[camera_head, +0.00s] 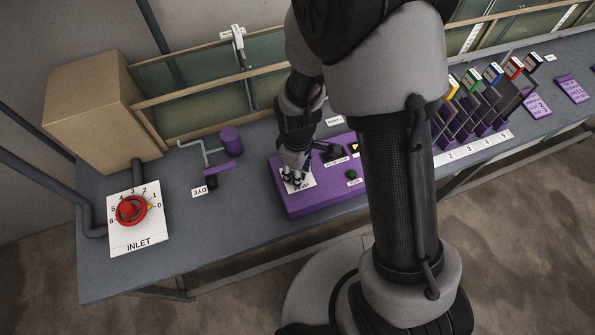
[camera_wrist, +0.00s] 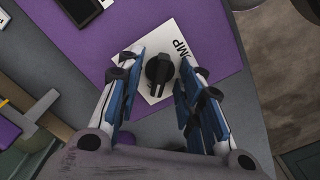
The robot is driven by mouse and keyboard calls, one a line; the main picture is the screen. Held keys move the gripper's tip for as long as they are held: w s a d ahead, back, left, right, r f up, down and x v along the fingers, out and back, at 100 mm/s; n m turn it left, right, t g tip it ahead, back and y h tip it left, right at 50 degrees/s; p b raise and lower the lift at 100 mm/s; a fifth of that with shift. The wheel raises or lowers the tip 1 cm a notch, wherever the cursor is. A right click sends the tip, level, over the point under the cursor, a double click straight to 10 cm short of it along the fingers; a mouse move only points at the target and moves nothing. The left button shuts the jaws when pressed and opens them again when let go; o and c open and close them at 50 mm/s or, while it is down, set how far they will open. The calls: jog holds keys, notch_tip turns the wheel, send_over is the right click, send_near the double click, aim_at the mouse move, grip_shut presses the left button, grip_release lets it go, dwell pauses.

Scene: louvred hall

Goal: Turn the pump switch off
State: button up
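A pointer bar runs from the knob toward the bottom of that picture. My gripper (camera_wrist: 161,58) is open, with one finger on each side of the knob and gaps visible on both sides; I see no clear contact. In the head view, my gripper (camera_head: 295,180) is over the left part of the purple pump box (camera_head: 318,203) and hides the knob there. The off mark is not readable.
A red inlet valve wheel (camera_head: 130,209) on a numbered plate is at the left. A purple dye part (camera_head: 232,141) with pipes stands between it and the box. A green button (camera_head: 352,174) is on the box.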

notch_tip(320, 180, up, 7)
jog(key=p, duration=0.5)
jog(key=shift+f, duration=0.1)
notch_tip(320, 180, up, 12)
dwell(0.5)
jog(key=s+d+r+m+t+b, duration=0.3)
jog(key=s+d+r+m+t, duration=0.1)
jog(key=s+d+r+m, duration=0.6)
jog(key=s+r+m, duration=0.1)
jog(key=s+r, duration=0.1)
jog(key=s, duration=0.1)
jog(key=shift+d+r+m+t, duration=0.25)
jog(key=shift+d+m+t, duration=0.05)
jog(key=shift+d+m, duration=0.1)
